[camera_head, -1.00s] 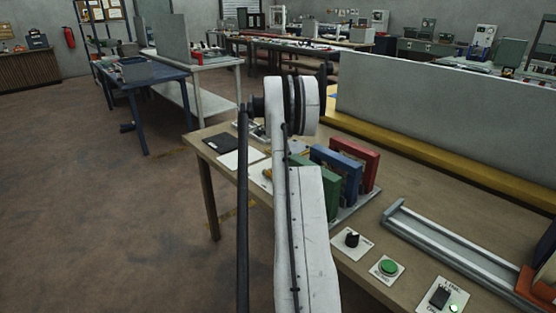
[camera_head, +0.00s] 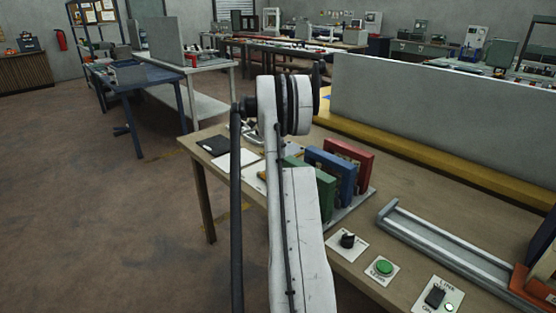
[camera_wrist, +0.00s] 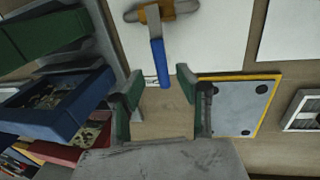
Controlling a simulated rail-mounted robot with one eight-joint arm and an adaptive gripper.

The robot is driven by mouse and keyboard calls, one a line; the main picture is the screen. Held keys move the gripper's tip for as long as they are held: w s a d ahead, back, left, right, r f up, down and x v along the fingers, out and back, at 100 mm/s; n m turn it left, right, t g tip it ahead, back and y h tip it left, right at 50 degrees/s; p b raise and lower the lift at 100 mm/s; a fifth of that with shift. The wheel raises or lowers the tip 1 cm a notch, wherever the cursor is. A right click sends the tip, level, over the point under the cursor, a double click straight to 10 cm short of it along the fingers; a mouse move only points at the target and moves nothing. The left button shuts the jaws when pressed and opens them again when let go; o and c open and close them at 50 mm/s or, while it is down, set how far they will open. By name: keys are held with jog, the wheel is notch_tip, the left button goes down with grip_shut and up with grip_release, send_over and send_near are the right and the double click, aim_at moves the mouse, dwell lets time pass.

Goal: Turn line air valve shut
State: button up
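The air valve shows in the wrist view as a brass-coloured body (camera_wrist: 161,12) with a blue lever (camera_wrist: 157,60), on a white plate (camera_wrist: 203,45). The lever points down the picture, its free end near the gap between my fingertips. My gripper (camera_wrist: 160,88) is open, with one green-grey finger on each side of the gap. I cannot tell whether either finger touches the lever. In the head view my arm hides the gripper and most of the valve area.
Green, blue (camera_head: 331,176) and red (camera_head: 352,160) upright frames stand beside my arm on the bench. A rail (camera_head: 450,255), a black knob (camera_head: 347,240) and a green button (camera_head: 383,267) lie to the right. A yellow-edged grey panel (camera_wrist: 235,105) is right of my gripper.

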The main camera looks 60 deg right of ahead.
notch_tip(320, 180, up, 8)
jog(key=w, duration=0.1)
jog(key=shift+w+d, duration=0.2)
jog(key=shift+d, duration=0.1)
jog(key=shift+f, duration=0.15)
